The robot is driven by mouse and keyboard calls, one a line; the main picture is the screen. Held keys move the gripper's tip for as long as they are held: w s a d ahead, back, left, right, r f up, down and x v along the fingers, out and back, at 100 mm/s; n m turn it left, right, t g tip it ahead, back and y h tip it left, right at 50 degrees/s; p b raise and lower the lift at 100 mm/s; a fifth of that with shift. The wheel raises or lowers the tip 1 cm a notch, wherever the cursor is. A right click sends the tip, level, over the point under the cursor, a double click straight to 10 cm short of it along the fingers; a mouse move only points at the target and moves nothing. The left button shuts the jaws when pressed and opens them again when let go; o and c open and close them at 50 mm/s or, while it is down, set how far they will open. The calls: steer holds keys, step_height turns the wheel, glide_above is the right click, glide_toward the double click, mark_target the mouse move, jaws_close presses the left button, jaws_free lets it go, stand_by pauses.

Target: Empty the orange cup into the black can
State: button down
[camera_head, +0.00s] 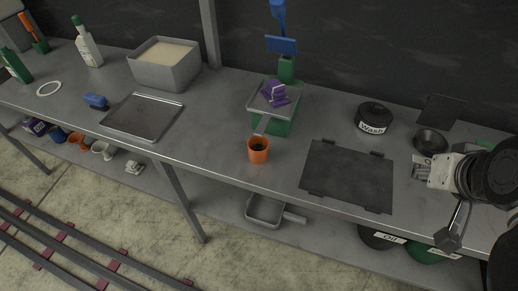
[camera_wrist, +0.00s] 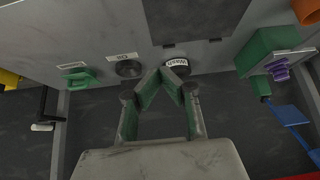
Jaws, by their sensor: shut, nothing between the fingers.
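The orange cup (camera_head: 258,149) stands upright near the front edge of the bench, with a dark inside. Its edge also shows at the top right of the wrist view (camera_wrist: 307,10). A black can labelled "Wash" (camera_head: 374,116) stands to its right, further back; it also shows in the wrist view (camera_wrist: 176,64). A second round black container (camera_head: 430,141) stands further right, with a pale label in front. I cannot tell which is the black can meant. My gripper (camera_wrist: 161,76) is shut and empty, its fingertips together in the wrist view, apart from the cup.
A dark flat plate (camera_head: 347,176) lies right of the cup. A green box (camera_head: 276,127) with a purple object on top stands behind it. A metal tray (camera_head: 143,117) and a grey bin (camera_head: 150,71) are at left. Dark and green containers sit on the lower shelf.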

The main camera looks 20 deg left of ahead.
steer(key=c, duration=2.4)
jaws_free()
steer(key=o, duration=1.6)
steer(key=shift+c, duration=0.2)
